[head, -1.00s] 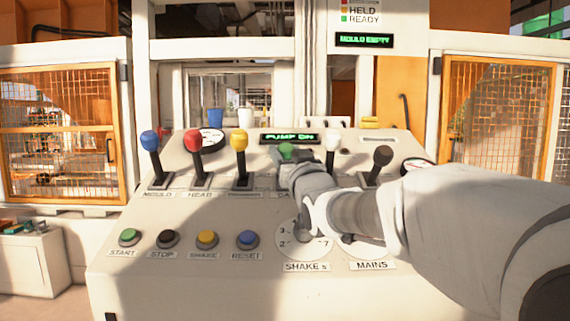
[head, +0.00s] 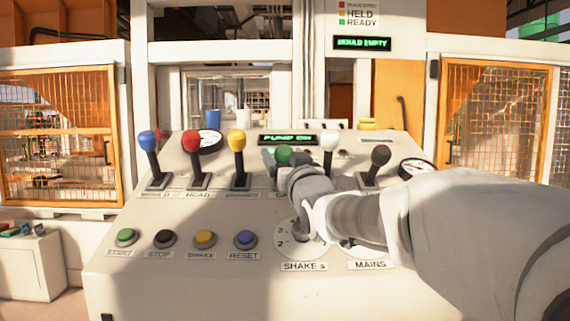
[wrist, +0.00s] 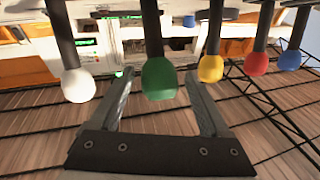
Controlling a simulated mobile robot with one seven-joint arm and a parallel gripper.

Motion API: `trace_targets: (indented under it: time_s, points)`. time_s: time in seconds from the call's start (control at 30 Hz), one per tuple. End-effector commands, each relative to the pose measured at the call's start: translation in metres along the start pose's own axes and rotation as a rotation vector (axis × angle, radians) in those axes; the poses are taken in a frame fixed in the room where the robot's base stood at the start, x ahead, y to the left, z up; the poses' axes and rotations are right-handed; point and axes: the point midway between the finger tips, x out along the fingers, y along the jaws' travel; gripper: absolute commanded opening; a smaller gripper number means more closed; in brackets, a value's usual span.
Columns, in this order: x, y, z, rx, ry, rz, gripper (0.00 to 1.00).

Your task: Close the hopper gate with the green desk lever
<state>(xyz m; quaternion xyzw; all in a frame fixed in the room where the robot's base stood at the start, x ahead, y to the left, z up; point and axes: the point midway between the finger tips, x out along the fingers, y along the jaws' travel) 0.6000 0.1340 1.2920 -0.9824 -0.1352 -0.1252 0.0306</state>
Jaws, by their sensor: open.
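The green desk lever's round knob (head: 283,155) shows in the head view at the middle of the desk's lever row; its shaft is hidden behind my gripper. In the wrist view, which looks upside down, the green knob (wrist: 159,79) lies between the two fingers. My gripper (wrist: 160,88) is open, with a gap on each side of the knob. In the head view my gripper (head: 284,162) is at the green lever, its fingertips beside the knob. The hopper gate cannot be made out in these views.
A white lever (head: 330,139) and a black lever (head: 379,160) stand right of the green one. Yellow (head: 237,142), red (head: 191,142) and blue (head: 148,142) levers stand left. Push buttons (head: 204,238) and dials sit lower on the desk. A display (head: 288,139) reads PUMP ON.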

Motion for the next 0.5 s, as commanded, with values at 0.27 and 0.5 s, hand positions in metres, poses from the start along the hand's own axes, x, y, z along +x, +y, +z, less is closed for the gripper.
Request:
trace_targets:
  time_s: [0.27, 0.5]
  points:
    - [-0.035, 0.0, -0.001, 0.001, 0.002, 0.0, 0.81]
    - [-0.083, 0.0, -0.001, 0.001, 0.001, 0.001, 0.81]
